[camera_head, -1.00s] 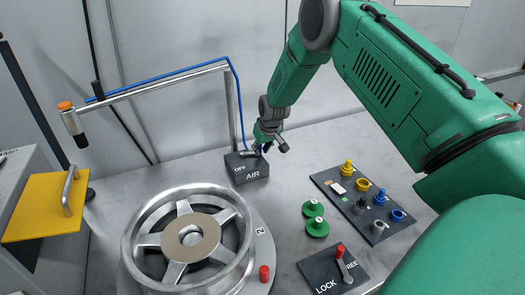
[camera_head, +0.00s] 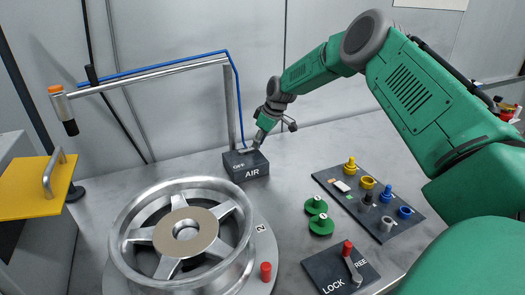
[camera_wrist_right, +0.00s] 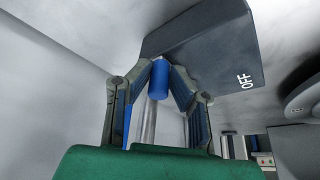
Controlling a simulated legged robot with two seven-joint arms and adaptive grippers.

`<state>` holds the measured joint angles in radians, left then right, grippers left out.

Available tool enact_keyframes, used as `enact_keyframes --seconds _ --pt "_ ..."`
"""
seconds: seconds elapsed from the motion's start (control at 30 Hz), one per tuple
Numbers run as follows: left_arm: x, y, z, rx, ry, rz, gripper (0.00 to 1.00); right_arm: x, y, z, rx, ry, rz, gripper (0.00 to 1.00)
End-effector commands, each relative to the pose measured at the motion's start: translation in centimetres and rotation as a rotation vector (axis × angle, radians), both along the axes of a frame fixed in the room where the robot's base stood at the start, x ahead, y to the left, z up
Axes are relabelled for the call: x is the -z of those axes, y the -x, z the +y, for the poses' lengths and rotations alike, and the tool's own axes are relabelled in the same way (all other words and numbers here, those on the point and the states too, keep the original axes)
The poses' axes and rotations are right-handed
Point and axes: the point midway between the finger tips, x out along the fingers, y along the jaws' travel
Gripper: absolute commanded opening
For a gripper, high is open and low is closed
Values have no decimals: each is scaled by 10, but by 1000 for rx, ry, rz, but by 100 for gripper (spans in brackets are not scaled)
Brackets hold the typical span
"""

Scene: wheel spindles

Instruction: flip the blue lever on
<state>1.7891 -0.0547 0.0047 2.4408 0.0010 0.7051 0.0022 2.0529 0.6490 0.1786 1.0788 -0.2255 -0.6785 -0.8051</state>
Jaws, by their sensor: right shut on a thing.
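The dark AIR box (camera_head: 247,170) stands on the metal table behind the wheel, with OFF printed on its top. My right gripper (camera_head: 256,143) reaches down to the top of this box from the upper right. In the right wrist view my right gripper (camera_wrist_right: 163,76) has its two fingers on either side of the blue lever's knob (camera_wrist_right: 159,82), shut on it. The lever's metal rod shows below the knob in that view. The box (camera_wrist_right: 205,50) is right behind the fingertips there. In the head view the gripper hides most of the lever. My left gripper is not in view.
A spoked wheel (camera_head: 128,235) sits at the front left, with a red peg (camera_head: 265,271) beside it. A LOCK/FREE box (camera_head: 325,275) with a red-tipped lever, green knobs (camera_head: 318,215) and a dark panel (camera_head: 405,225) of coloured parts are at right. A pipe with a blue hose (camera_head: 160,70) stands at left.

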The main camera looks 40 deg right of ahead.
Motion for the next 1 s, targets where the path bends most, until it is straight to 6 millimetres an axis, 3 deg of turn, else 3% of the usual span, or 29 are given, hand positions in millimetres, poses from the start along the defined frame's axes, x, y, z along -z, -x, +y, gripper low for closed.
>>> enact_keyframes --seconds 0.03,0.23,0.77,0.8,0.83,1.0 --pt "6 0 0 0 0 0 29 0 -5 7 -25 -13 -7 0" --pt "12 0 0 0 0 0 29 0 -7 4 -87 -15 -6 0" --pt "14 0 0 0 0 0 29 -3 -10 0 -106 -16 -12 0" --pt "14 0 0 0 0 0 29 -3 -10 0 -105 -15 -14 30" --pt "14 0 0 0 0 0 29 -3 -10 0 -105 -15 -13 37" --pt "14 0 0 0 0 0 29 -1 -7 -2 -105 -14 -8 37"
